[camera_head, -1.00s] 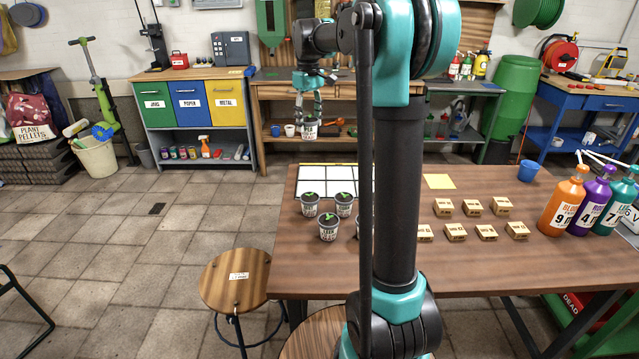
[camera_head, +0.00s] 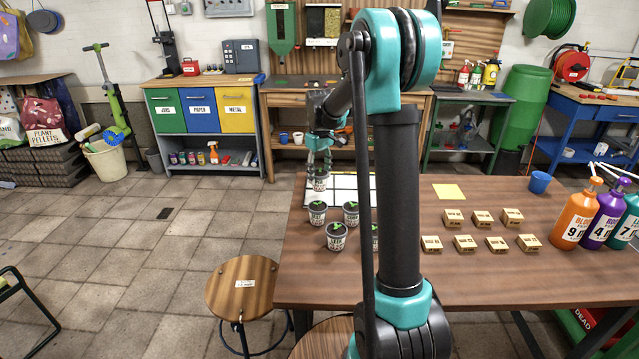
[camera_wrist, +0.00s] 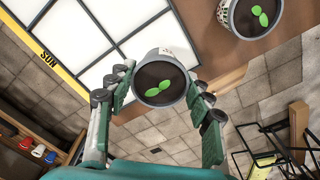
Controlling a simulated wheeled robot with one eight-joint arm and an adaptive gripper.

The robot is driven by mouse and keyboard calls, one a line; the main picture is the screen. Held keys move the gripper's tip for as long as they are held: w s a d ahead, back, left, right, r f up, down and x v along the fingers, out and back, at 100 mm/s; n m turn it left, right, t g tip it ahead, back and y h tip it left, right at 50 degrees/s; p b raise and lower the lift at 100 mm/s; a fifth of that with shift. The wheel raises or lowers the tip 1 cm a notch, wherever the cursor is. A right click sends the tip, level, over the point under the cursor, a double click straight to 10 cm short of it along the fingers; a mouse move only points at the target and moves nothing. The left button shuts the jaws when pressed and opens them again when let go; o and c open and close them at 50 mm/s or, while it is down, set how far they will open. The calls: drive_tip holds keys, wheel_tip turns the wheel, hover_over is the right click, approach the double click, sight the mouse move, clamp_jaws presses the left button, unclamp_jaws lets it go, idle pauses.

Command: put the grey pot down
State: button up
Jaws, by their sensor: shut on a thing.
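My gripper (camera_head: 319,165) is shut on the grey pot (camera_head: 319,183), a small labelled pot of dark soil with a green seedling. In the wrist view the grey pot (camera_wrist: 160,82) sits upright between the two fingers, with its soil and two leaves facing the camera. It is by the left edge of a white gridded panel (camera_head: 346,187) on the brown table. Whether its base touches the panel or hangs above it, I cannot tell. Similar pots (camera_head: 351,213) stand just in front, and one of them (camera_wrist: 252,14) shows at the top right of the wrist view.
Small wooden blocks (camera_head: 463,243) lie right of my arm on the table (camera_head: 480,288). A stool (camera_head: 241,287) stands at the left.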

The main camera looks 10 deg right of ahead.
sight(319, 182)
drive_tip(key=shift+f, duration=1.75)
drive_tip(key=o, duration=1.2)
drive_tip(key=shift+f, duration=0.15)
drive_tip(key=shift+o, duration=0.2)
wheel_tip(319, 182, up, 12)
drive_tip(key=shift+r, duration=0.15)
